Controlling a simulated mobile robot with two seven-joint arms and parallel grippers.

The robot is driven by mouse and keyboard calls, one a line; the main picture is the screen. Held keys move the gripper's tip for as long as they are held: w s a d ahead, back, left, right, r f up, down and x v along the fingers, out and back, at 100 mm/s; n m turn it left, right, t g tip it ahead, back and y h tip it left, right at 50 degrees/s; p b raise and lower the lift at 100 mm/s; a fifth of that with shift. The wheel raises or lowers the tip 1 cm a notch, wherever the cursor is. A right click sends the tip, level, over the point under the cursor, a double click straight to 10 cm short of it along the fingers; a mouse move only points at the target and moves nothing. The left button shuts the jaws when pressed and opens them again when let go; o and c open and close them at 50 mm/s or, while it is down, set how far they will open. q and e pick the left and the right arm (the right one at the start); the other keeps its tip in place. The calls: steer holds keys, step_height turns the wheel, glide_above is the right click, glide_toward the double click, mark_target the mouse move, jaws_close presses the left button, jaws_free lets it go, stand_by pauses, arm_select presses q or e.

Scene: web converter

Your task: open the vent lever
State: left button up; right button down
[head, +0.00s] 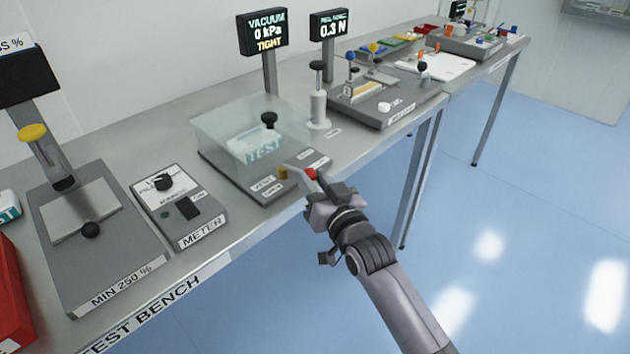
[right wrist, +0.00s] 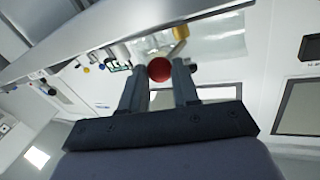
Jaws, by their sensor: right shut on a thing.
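The vent lever's red knob (head: 311,173) is at the front right of the clear vacuum chamber (head: 228,130) on the test bench. My right gripper (head: 316,184) reaches in from the front and is shut on the red knob. In the right wrist view the red knob (right wrist: 160,69) sits between the two fingertips. A brass-coloured fitting (head: 282,173) stands just left of the knob; a yellowish part also shows behind the knob in the right wrist view (right wrist: 180,32). The vacuum display (head: 264,31) reads 0 kPa, TIGHT. My left gripper is not in view.
The meter box (head: 177,205) and a grey press (head: 85,235) stand to the left. A white hand pump-like post (head: 318,105) and another grey fixture (head: 385,100) stand behind and right. The bench's front edge lies close under my right gripper; open floor is to the right.

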steer(key=shift+r, duration=0.1)
steer(key=c, duration=1.1)
jaws_free()
steer(key=shift+s+d, duration=0.25)
steer(key=shift+s, duration=0.2)
steer(key=v, duration=0.6)
steer(key=shift+s, duration=0.1)
